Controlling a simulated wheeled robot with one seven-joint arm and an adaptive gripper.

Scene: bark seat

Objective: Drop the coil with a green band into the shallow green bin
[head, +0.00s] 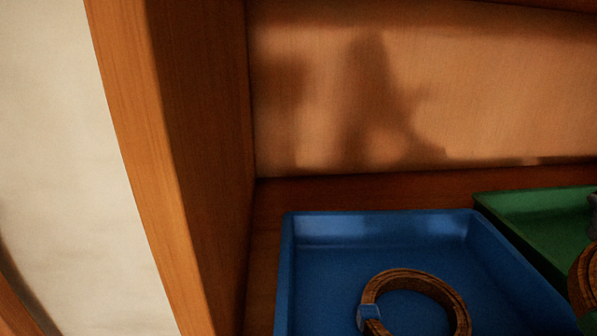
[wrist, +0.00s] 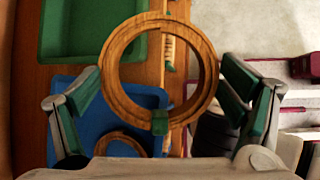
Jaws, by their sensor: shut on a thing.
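My gripper (wrist: 159,66) is shut on the brown coil with a green band (wrist: 109,76). Its two fingertips meet the ring's left and right sides in the wrist view, and the green band is at the ring's lower edge. In the head view, part of a brown ring (head: 583,282) shows at the right edge, cut off; I cannot see its band there. The shallow green bin (head: 535,203) is at the right of the head view, partly cut off. It also shows at the upper left of the wrist view (wrist: 80,28), and its visible floor looks bare.
A blue bin (head: 345,240) stands left of the green bin and holds a brown coil with a blue band (head: 425,280). A wooden side wall (head: 200,150) rises left of the bins and a back panel (head: 480,90) stands behind them.

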